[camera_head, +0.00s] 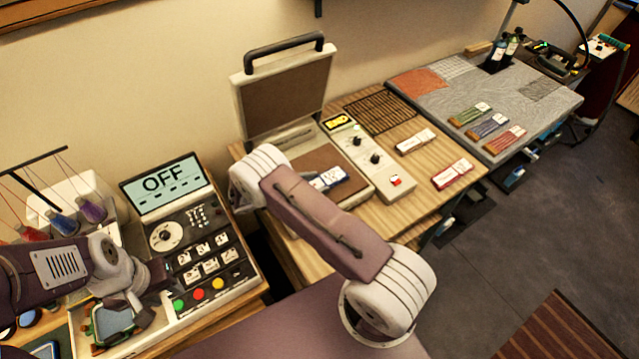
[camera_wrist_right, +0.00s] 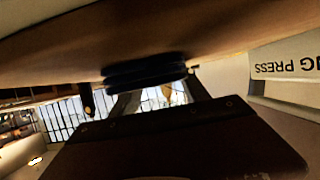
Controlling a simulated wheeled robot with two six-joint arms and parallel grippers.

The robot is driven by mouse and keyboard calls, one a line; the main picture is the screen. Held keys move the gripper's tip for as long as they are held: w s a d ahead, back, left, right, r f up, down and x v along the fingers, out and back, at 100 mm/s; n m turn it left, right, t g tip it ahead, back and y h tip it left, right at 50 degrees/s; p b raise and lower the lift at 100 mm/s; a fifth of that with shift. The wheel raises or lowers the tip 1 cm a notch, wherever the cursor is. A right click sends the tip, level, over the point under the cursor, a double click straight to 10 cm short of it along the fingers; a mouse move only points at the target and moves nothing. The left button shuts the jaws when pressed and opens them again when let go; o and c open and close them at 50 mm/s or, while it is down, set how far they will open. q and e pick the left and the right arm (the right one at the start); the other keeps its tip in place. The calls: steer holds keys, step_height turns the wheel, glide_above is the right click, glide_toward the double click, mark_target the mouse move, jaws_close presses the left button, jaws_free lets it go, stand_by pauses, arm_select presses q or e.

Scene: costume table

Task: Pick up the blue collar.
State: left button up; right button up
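A dark blue piece with a white label (camera_head: 333,178), which looks like the blue collar, lies on the brown bed of the open press, beside my right arm. Another blue labelled strip (camera_head: 487,125) lies on the grey mat. In the head view my right arm crosses in front of the press and its gripper is hidden.
The press lid (camera_head: 285,95) stands raised. White (camera_head: 415,141) and red (camera_head: 452,173) labelled pieces lie on the wooden table. The grey mat (camera_head: 430,105) also holds green and red strips. A panel reading OFF (camera_head: 165,183) stands left of the press.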

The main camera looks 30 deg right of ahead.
mark_target(316, 184)
steer(key=c, duration=0.7)
step_height(316, 184, up, 4)
steer(key=shift+d+r+b, duration=0.1)
steer(key=shift+d+b, duration=0.05)
steer(key=shift+b, duration=0.6)
steer(key=shift+c, duration=0.2)
steer(key=s+d+r+b, duration=0.2)
steer(key=s+d+r, duration=0.3)
steer(key=d, duration=0.4)
steer(key=shift+s+d+r+b, duration=0.4)
steer(key=shift+r, duration=0.45)
steer(key=shift+a, duration=0.1)
